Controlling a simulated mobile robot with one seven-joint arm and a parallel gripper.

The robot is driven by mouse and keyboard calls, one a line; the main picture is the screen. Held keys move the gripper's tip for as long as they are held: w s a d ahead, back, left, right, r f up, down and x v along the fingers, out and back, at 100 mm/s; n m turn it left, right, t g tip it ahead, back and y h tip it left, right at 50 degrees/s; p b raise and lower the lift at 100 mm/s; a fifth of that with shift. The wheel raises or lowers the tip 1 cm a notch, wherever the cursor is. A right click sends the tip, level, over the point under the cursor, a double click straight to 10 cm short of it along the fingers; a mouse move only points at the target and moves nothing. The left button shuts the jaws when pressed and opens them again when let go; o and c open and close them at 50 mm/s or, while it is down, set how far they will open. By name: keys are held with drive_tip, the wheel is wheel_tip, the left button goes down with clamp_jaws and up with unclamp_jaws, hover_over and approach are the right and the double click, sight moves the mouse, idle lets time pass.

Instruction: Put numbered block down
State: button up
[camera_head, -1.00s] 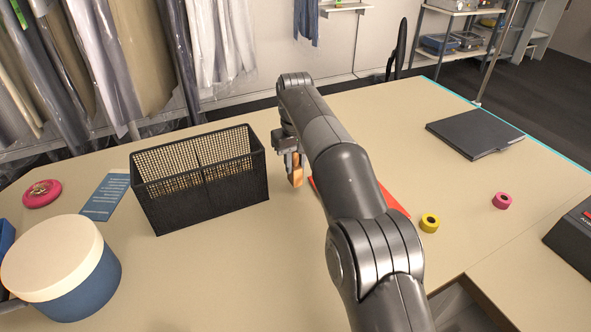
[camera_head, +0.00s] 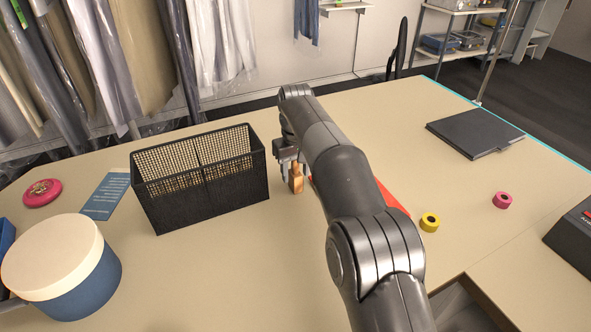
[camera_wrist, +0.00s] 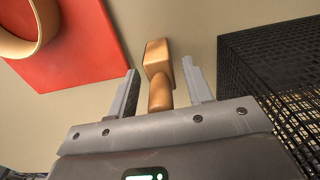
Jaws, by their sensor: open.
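The numbered block (camera_head: 296,182) is a small orange-brown wooden piece with a rounded stem and a square-edged end. It appears to rest upright on the table, just right of the black mesh basket. No number is readable on it. In the wrist view the block (camera_wrist: 157,60) lies between the two fingers of my gripper (camera_wrist: 161,72), with a visible gap on each side. My gripper is open around it. In the head view my gripper (camera_head: 288,166) is partly hidden by my arm.
The black mesh basket (camera_head: 205,200) stands close on the left. A red flat item (camera_head: 393,197) lies under my arm, with a tan ring-shaped object (camera_wrist: 45,30) on it. Yellow (camera_head: 430,222) and pink (camera_head: 502,200) rolls lie right.

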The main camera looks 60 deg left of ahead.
drive_tip(key=shift+r, duration=3.9)
